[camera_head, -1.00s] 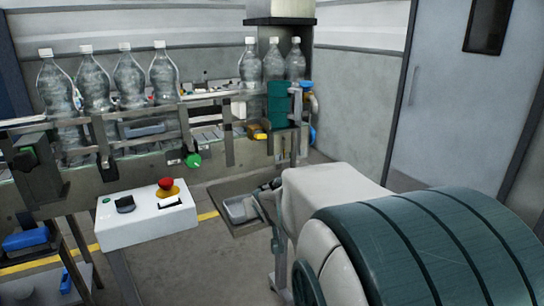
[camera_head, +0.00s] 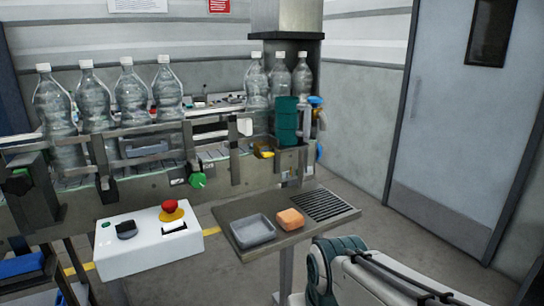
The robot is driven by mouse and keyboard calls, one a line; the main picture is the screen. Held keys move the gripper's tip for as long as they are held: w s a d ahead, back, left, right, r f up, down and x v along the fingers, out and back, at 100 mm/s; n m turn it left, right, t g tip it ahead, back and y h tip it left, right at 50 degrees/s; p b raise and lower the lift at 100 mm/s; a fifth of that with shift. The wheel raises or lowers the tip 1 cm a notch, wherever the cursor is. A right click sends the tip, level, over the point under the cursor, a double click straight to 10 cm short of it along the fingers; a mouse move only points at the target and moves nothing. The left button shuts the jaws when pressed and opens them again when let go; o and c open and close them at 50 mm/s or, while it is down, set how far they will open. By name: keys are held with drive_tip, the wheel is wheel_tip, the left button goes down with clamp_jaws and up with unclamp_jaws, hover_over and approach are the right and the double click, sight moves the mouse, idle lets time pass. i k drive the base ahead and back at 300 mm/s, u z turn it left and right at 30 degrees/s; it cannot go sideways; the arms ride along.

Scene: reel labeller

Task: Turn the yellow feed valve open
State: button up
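A small yellow part (camera_head: 263,151) sits on the front of the bottling line, just left of and below a dark green cylinder (camera_head: 287,122). It may be the yellow feed valve, but it is too small to tell its shape or handle position. Nothing of mine touches it. My arm shows only at the bottom right, below and right of the line. My gripper is not in view.
A side table (camera_head: 238,244) holds a grey tray (camera_head: 253,231) and an orange block (camera_head: 290,219). A white control box (camera_head: 150,253) has a red button (camera_head: 170,207). A green knob (camera_head: 197,180) and several bottles (camera_head: 169,92) are on the line. Floor is clear before the door (camera_head: 447,130).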

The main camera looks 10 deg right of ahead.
sight(265, 152)
drive_tip(key=i, duration=0.35)
drive_tip(key=u, duration=1.05)
